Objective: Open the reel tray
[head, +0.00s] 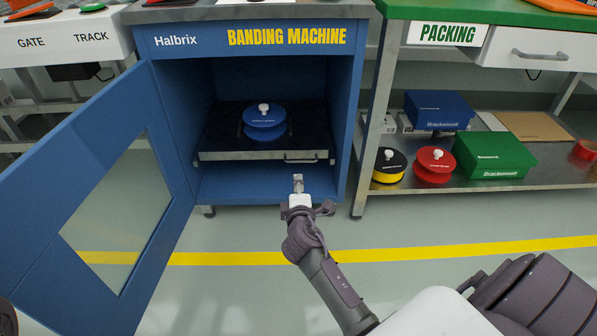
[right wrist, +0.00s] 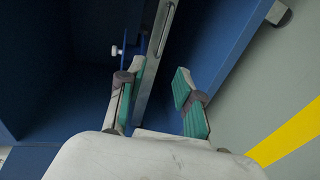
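The banding machine (head: 290,183) is a blue cabinet with its windowed door (head: 90,215) swung open to the left. Inside, the reel tray (head: 240,155) is a dark shelf with a grey metal front and a small bar handle (head: 302,160) at its right. The tray sits within the cabinet. A blue reel (head: 265,125) with a white knob stands on it. My right gripper (head: 298,179) is just in front of and below the handle. In the right wrist view its fingers (right wrist: 160,76) are apart, with the tray's front (right wrist: 150,95) beyond them.
The packing bench (head: 445,12) stands to the right, its lower shelf (head: 460,190) holding a yellow-black reel (head: 389,166), a red reel (head: 434,164), and blue and green boxes. Clear floor with a yellow line (head: 440,251) lies in front.

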